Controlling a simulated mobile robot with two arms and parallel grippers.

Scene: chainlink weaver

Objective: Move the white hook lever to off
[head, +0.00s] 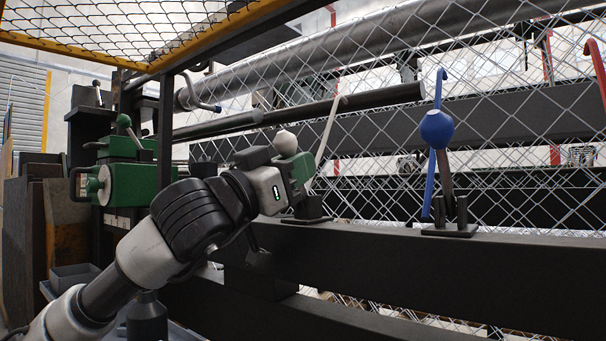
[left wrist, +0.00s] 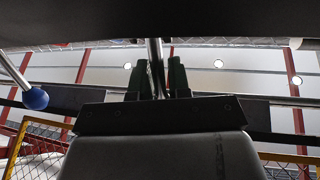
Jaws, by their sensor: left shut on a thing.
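The white hook lever has a round white knob (head: 285,142), seen in the head view just above my left gripper (head: 298,172). A thin whitish hook (head: 330,122) rises behind it against the mesh. The gripper's body hides most of the lever's shaft. In the left wrist view, a metal shaft (left wrist: 155,55) passes between the two dark green fingers of my left gripper (left wrist: 157,78), which are shut on it. The lever's base (head: 308,210) shows partly below the gripper on the dark beam. My right gripper is in neither view.
A blue lever with a ball (head: 436,128) stands to the right on the same beam (head: 420,265). Part of a red hook (head: 595,62) shows at the right edge. Chain-link mesh (head: 500,130) hangs behind. A green machine housing (head: 130,183) stands at the left.

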